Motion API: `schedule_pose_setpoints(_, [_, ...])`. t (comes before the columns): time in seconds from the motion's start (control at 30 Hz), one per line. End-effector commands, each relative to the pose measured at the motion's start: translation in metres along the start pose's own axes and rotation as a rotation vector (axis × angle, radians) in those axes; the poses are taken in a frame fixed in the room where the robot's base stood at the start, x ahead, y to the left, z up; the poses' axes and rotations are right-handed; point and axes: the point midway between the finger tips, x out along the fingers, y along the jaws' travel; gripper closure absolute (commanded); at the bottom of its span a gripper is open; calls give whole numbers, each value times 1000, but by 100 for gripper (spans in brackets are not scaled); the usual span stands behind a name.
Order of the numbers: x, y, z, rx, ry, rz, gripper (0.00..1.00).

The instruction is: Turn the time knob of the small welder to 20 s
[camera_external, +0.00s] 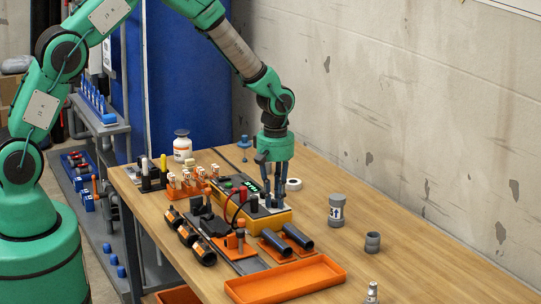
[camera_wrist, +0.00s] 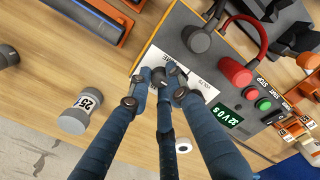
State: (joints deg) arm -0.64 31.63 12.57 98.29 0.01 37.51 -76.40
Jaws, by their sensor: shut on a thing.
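The small welder (camera_external: 253,222) is an orange box with a dark top, standing on the bench by the wall. In the wrist view its panel shows a white label plate (camera_wrist: 208,89), a green-lit display (camera_wrist: 225,115), and red and green buttons (camera_wrist: 263,104). The display's characters are too small and turned to read surely. My gripper (camera_external: 273,204) points straight down onto the panel. Its blue fingers (camera_wrist: 162,85) are closed together over the white plate.
Thick red (camera_wrist: 237,75) and black cable plugs stand on the welder beside my fingers. An orange tray (camera_external: 286,280) lies in front, near black pipe pieces (camera_external: 297,236) on orange holders.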

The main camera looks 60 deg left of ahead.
Motion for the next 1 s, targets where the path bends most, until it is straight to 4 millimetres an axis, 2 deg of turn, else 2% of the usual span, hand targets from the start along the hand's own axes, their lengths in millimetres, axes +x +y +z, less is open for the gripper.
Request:
schedule_pose_setpoints(0.27, [-1,0,0,45,0,1,100])
schedule_pose_setpoints(0.47, [-1,0,0,140,0,0,100])
schedule_pose_setpoints(1.0, [-2,0,0,610,0,0,100])
